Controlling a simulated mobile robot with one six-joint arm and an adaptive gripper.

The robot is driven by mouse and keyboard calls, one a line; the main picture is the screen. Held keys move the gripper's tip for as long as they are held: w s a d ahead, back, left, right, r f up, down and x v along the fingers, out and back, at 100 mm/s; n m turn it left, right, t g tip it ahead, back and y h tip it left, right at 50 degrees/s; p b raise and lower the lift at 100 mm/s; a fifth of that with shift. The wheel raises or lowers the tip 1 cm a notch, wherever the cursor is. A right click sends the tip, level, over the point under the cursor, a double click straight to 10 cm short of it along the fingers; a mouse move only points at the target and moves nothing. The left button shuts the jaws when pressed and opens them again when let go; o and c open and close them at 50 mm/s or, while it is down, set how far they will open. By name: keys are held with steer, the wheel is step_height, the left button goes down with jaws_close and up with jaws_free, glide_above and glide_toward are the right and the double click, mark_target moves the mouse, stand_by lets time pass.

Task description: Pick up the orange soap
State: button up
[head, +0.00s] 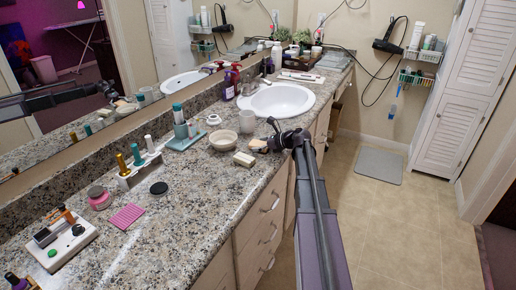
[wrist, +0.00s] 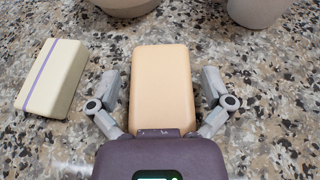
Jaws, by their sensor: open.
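The orange soap (wrist: 162,85) is a pale orange block lying flat on the speckled granite counter. In the wrist view it lies between the two open fingers of my gripper (wrist: 163,95), with a visible gap on each side. In the head view the soap (head: 257,145) shows as a small pale block beside my gripper (head: 271,138), near the counter's front edge and partly hidden by it.
A cream box with a purple band (wrist: 53,77) lies left of the soap; it also shows in the head view (head: 244,159). A bowl (wrist: 125,5) and a cup (wrist: 257,10) stand just beyond. The sink (head: 277,99) is farther back.

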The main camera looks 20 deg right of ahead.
mark_target(258, 143)
stand_by(0.3)
steer(key=c, duration=1.1)
steer(key=shift+r, duration=0.25)
steer(key=shift+r+p, duration=0.8)
steer(key=shift+p, duration=0.3)
steer(key=shift+r+p, duration=0.8)
steer(key=s, duration=0.5)
steer(key=s+r, duration=0.1)
steer(key=s, duration=0.4)
steer(key=s+d+p, duration=0.1)
steer(key=s, duration=0.5)
steer(key=shift+r, duration=0.15)
